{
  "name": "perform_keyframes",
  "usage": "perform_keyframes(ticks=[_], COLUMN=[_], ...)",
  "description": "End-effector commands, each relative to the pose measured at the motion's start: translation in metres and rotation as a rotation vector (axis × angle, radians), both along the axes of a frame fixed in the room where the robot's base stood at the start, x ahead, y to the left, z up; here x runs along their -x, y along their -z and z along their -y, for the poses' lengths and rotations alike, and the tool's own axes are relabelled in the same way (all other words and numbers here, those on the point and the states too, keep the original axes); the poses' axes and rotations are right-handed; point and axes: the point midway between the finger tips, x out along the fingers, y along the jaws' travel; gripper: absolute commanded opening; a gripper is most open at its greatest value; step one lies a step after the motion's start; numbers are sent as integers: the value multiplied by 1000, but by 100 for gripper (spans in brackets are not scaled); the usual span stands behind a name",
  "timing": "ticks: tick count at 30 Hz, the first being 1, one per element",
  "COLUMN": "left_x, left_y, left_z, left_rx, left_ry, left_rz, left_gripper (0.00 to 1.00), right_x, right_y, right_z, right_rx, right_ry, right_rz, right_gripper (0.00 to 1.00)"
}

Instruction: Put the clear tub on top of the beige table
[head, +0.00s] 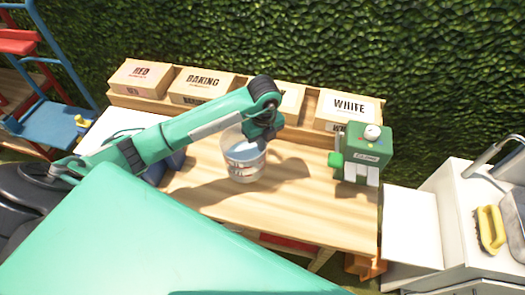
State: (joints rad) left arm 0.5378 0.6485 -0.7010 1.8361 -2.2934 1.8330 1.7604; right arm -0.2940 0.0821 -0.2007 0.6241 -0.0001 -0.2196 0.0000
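The clear tub (243,160), a see-through round container, is at the middle of the beige wooden table (310,205) in the head view. I cannot tell for sure whether its base touches the tabletop or is slightly above it. My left gripper (258,138) points down at the tub's right rim, with the teal arm reaching in from the left. Its fingers are dark and partly hidden, so whether they are closed on the rim is unclear. My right gripper is not in view.
Boxes labelled RED (140,77), BAKING (202,85) and WHITE (346,108) line the table's back ledge. A green machine (362,152) stands at the table's right end. A white counter (440,215) with a yellow brush (489,229) is further right. The tabletop's front right is clear.

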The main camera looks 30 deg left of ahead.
Motion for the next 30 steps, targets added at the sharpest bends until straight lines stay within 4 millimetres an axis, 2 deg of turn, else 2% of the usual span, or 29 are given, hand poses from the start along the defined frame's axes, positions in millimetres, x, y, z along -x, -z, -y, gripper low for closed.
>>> perform_keyframes(ticks=[8,15,26,30], left_x=[0,0,-1,0], left_y=[19,50,56,56], left_z=[0,0,0,0], left_rx=[1,1,1,1], left_ry=[-1,-1,0,0], left_rz=[0,-1,2,1], left_gripper=[0,0,0,24], right_x=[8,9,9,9], right_y=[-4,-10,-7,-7], right_z=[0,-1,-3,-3], right_rx=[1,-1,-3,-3], right_ry=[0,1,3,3], right_rz=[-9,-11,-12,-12], right_gripper=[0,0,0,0])
